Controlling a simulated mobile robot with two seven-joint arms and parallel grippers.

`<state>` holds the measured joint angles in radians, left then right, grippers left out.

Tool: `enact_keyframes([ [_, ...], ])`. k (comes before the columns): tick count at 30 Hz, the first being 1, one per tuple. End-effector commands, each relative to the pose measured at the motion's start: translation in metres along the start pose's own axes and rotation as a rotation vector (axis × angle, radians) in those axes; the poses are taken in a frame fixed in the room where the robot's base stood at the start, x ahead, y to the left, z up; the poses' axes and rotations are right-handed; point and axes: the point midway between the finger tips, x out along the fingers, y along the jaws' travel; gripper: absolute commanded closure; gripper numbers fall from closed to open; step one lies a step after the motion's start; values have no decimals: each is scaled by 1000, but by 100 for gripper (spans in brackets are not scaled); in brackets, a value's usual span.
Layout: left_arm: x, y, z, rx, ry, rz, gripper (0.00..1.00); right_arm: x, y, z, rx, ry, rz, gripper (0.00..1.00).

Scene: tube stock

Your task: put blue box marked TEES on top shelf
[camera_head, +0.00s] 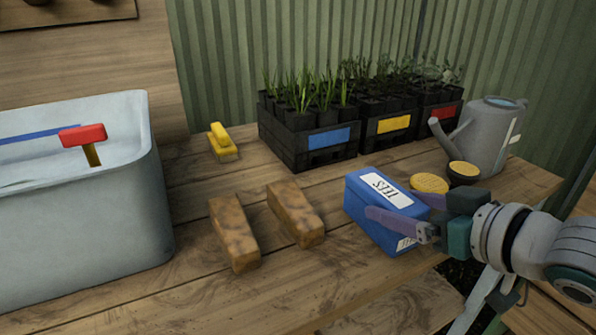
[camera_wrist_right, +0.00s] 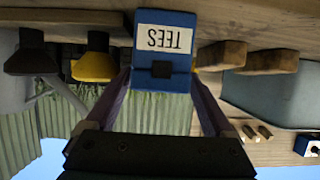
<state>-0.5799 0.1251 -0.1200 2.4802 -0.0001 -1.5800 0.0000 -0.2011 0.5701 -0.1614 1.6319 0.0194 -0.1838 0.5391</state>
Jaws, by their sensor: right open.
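The blue box marked TEES (camera_head: 358,200) lies on the wooden bench near its front right edge, with white labels on it. It also shows in the right wrist view (camera_wrist_right: 150,105), where the label is upside down. My right gripper (camera_head: 397,214) is open, with its purple fingers at either side of the box. In the right wrist view the box sits between the fingers (camera_wrist_right: 160,80); I cannot tell whether they touch it. My left gripper is out of view. No top shelf can be clearly made out.
Two brown blocks (camera_head: 234,235) (camera_head: 296,214) lie left of the box. A grey tub (camera_head: 75,235) fills the left. Black seedling crates (camera_head: 290,150) and a watering can (camera_head: 485,140) stand behind. A yellow brush (camera_head: 221,143) lies near the back.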

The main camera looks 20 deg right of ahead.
Motion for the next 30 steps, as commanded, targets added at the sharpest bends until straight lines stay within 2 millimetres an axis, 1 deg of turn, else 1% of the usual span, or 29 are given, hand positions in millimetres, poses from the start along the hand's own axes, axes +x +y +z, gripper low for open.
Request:
enact_keyframes([
  [1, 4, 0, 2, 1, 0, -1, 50, 9, 1, 0, -2, 3, 1, 12],
  [3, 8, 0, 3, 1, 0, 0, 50, 19, 1, 0, -2, 3, 1, 12],
  [6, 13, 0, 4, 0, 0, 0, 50, 33, 1, 0, -2, 2, 0, 12],
  [9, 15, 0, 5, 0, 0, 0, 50, 41, 1, -1, -1, 1, 0, 12],
  [18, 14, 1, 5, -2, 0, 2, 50, 43, 0, -2, -1, 0, -1, 14],
  [30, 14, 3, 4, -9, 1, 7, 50, 43, 0, -2, -1, 0, -1, 59],
])
